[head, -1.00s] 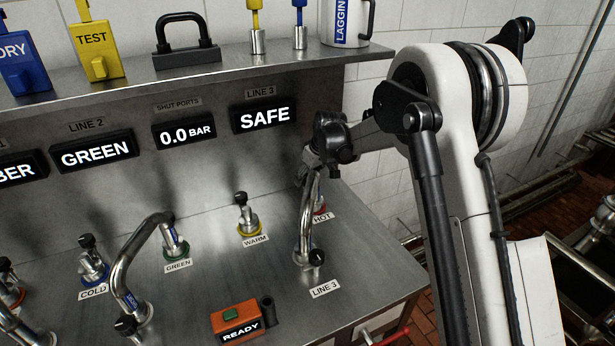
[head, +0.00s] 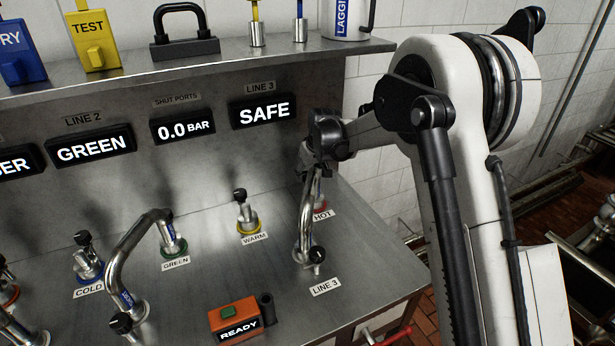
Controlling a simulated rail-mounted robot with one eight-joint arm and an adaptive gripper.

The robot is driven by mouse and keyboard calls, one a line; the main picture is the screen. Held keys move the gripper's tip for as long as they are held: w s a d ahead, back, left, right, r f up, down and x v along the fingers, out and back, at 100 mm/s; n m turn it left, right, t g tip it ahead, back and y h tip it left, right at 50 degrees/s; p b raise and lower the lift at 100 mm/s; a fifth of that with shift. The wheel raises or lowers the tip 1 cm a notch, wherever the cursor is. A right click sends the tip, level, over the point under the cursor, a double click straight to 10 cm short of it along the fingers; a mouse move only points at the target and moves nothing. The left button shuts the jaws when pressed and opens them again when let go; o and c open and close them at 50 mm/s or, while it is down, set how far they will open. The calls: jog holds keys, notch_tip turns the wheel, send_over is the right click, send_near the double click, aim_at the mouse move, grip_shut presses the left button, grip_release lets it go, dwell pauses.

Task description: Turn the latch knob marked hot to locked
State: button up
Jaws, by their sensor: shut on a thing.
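The latch knob marked hot (head: 318,190) stands at the right of the steel bench. Its HOT label and part of a red ring show behind the upright end of the line 3 pipe. My gripper (head: 318,168) reaches down over it from above and is shut on its top. The knob's head and my fingertips are mostly hidden by the gripper and the pipe, so I cannot read the knob's angle or any locked mark.
The bent line 3 pipe (head: 308,215) stands just in front of the hot knob. The warm port (head: 248,222) is to its left, with the green port (head: 172,240) beyond. The line 3 display (head: 262,112) reads SAFE. An orange READY box (head: 235,320) sits at the front.

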jog(key=o, duration=1.1)
jog(key=shift+o, duration=0.2)
jog(key=shift+r, duration=0.15)
jog(key=v, duration=1.1)
jog(key=shift+r, duration=0.4)
